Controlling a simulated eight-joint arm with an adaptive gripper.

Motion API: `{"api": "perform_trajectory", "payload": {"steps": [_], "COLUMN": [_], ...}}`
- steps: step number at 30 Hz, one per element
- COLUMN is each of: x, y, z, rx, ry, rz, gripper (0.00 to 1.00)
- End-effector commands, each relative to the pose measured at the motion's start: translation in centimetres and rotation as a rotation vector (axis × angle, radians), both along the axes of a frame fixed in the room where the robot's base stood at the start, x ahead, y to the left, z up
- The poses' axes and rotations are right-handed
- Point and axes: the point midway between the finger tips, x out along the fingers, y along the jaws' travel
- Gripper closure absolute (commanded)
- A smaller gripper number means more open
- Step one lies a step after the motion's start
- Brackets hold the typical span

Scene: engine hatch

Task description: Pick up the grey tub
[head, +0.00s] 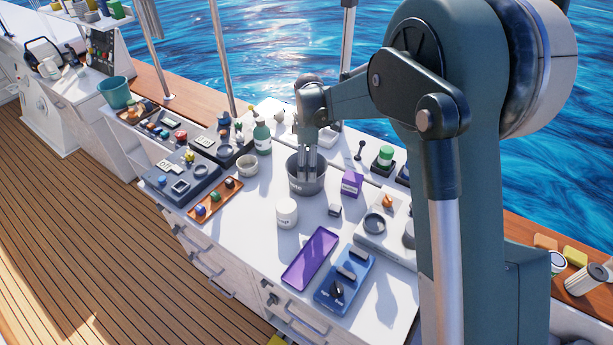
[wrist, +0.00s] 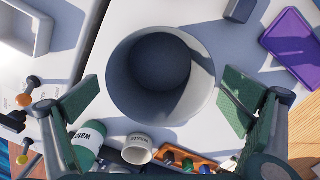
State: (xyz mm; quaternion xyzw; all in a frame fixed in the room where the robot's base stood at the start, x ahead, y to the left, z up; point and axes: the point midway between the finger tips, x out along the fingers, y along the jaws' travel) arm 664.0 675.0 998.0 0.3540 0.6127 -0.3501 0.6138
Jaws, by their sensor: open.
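The grey tub (head: 306,189) stands upright on the white worktop in the head view, its open mouth facing up. In the wrist view I look down into the tub (wrist: 118,82), which sits at the upper middle and appears empty. My gripper (head: 309,178) points down at the tub in the head view. My gripper (wrist: 158,94) is open in the wrist view, with one green-padded finger to each side of the tub in the picture. Nothing is held. I cannot tell how far the fingertips are above the rim, or whether they touch it.
A white jar (head: 287,213), a purple box (head: 351,184), a green bottle (head: 262,138) and a white cup (head: 248,166) stand close around the tub.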

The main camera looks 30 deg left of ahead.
Motion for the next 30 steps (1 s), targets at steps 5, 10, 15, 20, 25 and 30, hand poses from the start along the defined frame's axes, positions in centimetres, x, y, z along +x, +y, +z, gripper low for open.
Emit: {"api": "perform_trajectory", "payload": {"steps": [5,10,15,20,25,30], "x": [-0.3,-0.3,-0.3,-0.3,-0.3,-0.3], "y": [0.7,0.7,0.7,0.7,0.7,0.7], "z": [-0.5,-0.5,-0.6,-1.7,-2.9,-3.1], "rx": [-0.005,-0.005,-0.005,-0.005,-0.005,-0.005], "ry": [0.004,0.004,0.004,0.004,0.004,0.004], "rz": [0.021,0.021,0.020,0.020,0.020,0.020], "gripper": [0.00,0.00,0.00,0.00,0.00,0.00]}}
